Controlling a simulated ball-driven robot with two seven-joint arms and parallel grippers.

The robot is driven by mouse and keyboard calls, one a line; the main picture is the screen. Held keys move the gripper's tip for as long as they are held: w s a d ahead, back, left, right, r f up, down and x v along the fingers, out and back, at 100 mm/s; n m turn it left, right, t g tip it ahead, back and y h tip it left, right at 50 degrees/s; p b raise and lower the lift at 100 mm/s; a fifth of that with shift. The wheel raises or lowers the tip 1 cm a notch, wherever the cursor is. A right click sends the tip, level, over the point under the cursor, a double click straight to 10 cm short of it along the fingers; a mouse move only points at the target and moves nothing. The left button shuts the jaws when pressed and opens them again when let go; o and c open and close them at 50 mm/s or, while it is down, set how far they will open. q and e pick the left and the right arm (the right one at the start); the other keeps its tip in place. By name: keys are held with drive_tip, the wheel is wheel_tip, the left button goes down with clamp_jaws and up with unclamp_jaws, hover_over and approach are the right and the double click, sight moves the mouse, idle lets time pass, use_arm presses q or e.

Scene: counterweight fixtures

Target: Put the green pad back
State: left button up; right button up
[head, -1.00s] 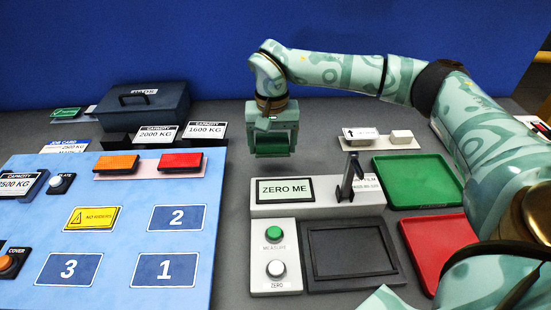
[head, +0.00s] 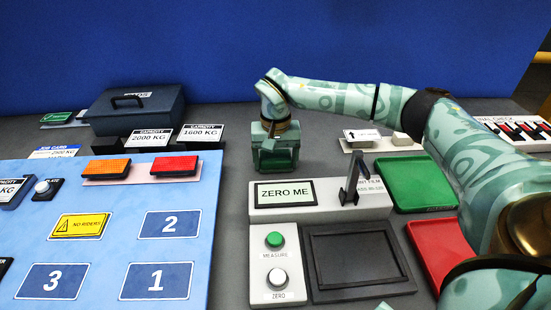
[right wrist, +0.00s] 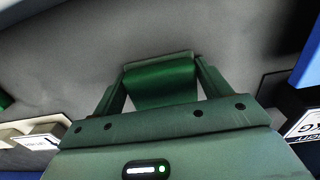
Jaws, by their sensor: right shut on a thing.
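My right gripper (head: 277,161) is shut on the green pad (right wrist: 160,84). The right wrist view shows the pad clasped between the two fingers, with grey surface beyond it. In the head view the gripper points down just behind the ZERO ME display (head: 284,193); the pad is hard to tell apart from the green fingers there. I cannot tell whether the pad touches the table. My left gripper is not in view.
A green tray (head: 416,184) and a red tray (head: 441,248) lie to the right. A black-framed plate (head: 357,255) is in front. A blue board (head: 110,235) with orange and red blocks is left. A dark box (head: 136,107) stands behind it. A beige block (head: 362,138) is right of the gripper.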

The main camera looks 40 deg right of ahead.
sight(276, 158)
drive_tip(key=o, duration=0.9)
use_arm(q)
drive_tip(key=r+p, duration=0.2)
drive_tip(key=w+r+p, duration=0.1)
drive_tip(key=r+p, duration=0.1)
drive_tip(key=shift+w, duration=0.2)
use_arm(e)
wheel_tip(276, 158, up, 12)
drive_tip(key=shift+r, duration=0.15)
